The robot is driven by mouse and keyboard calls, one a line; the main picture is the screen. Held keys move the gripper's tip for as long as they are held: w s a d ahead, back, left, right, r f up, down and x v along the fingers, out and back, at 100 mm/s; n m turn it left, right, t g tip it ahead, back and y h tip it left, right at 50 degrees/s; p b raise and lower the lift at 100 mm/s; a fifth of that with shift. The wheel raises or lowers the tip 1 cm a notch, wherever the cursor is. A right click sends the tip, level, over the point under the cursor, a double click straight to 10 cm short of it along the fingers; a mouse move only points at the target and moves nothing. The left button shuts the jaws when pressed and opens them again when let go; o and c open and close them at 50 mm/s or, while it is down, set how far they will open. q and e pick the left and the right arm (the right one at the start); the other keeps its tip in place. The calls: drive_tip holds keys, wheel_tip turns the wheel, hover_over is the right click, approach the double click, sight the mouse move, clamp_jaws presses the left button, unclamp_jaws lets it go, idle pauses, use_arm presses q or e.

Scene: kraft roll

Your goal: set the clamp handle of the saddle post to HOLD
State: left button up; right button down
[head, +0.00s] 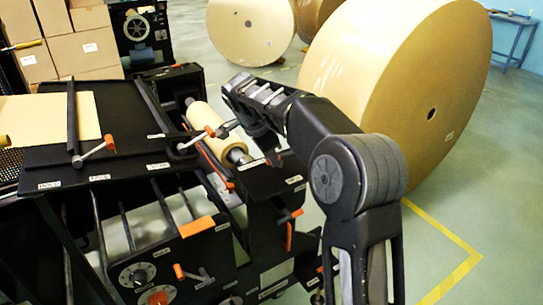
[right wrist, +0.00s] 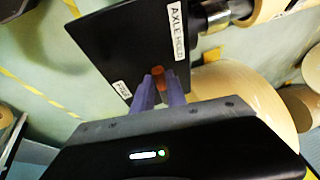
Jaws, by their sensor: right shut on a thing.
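The saddle post has a dark top plate (head: 262,182) with white labels, beside the end of the roll's axle. In the right wrist view the plate (right wrist: 125,55) carries an "AXLE HOLD" label and a second, smaller label near its lower corner. My right gripper (right wrist: 158,90) is shut on the orange-brown end of the clamp handle (right wrist: 158,72), at the plate's edge between the two labels. The rest of the handle is hidden. In the head view my right arm reaches over the post, and the fingertips are hard to make out. My left gripper is not in view.
A narrow kraft roll (head: 203,118) lies on the axle beside the post. Other orange-tipped levers (head: 108,145) and a control panel (head: 145,275) are on the machine at left. A huge kraft roll (head: 385,90) stands behind my right arm. The floor at right is clear.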

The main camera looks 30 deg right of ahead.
idle(0.3)
drive_tip(key=c, duration=1.3)
unclamp_jaws()
drive_tip(key=shift+c, duration=0.2)
drive_tip(key=v, duration=0.7)
drive_tip(key=shift+a+r, duration=0.2)
drive_tip(key=shift+r, duration=0.2)
